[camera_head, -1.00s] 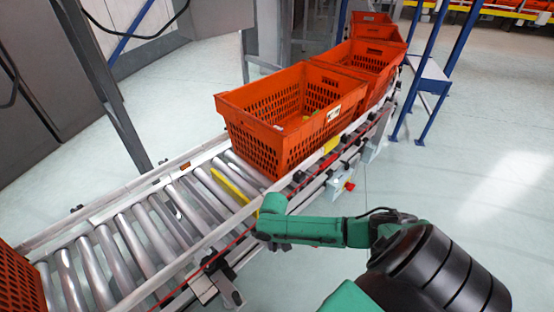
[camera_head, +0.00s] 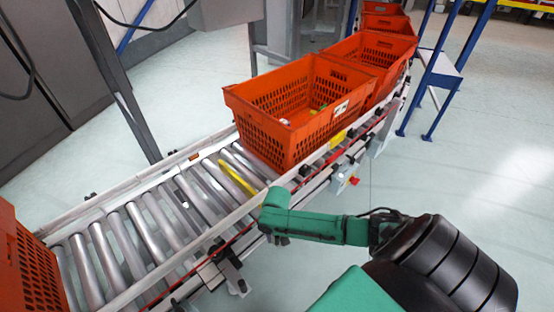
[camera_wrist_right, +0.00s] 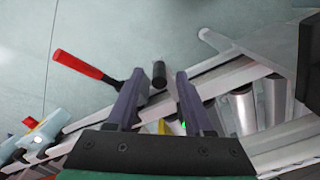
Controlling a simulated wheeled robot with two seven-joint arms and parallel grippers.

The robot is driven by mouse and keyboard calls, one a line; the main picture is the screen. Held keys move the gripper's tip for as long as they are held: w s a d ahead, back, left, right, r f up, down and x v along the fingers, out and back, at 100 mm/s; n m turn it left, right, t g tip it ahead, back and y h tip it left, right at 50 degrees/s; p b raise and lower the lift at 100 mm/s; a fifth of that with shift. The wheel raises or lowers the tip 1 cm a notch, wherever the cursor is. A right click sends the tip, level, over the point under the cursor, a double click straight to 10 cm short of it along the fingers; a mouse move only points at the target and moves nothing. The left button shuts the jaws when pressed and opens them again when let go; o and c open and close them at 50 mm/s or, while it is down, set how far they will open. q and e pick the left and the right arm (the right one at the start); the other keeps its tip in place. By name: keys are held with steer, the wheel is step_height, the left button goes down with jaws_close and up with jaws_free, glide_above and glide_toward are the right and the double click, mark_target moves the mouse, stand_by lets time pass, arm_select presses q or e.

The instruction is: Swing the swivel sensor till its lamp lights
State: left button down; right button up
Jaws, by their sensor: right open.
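My right gripper (camera_wrist_right: 152,95) is open. Its two purple fingers point away from the wrist, over the near side rail of the roller conveyor. A short black cylinder (camera_wrist_right: 159,75), perhaps part of the swivel sensor, shows between the fingertips; I cannot tell whether they touch it. A small green light (camera_wrist_right: 183,125) shows by the right finger, and I cannot tell what it belongs to. In the head view, my right gripper (camera_head: 273,236) is small and partly hidden by its own green wrist. The sensor cannot be made out there. My left gripper is out of view.
A red-handled lever (camera_wrist_right: 78,65) lies left of my fingers. An orange tote (camera_head: 293,112) with small items stands on the conveyor (camera_head: 120,238), more totes behind it. Another tote (camera_head: 30,268) is at the left edge. A yellow strip (camera_head: 237,177) crosses the rollers.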

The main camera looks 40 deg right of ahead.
step_height(320, 180, up, 14)
steer(key=p, duration=0.3)
steer(key=shift+f, duration=0.25)
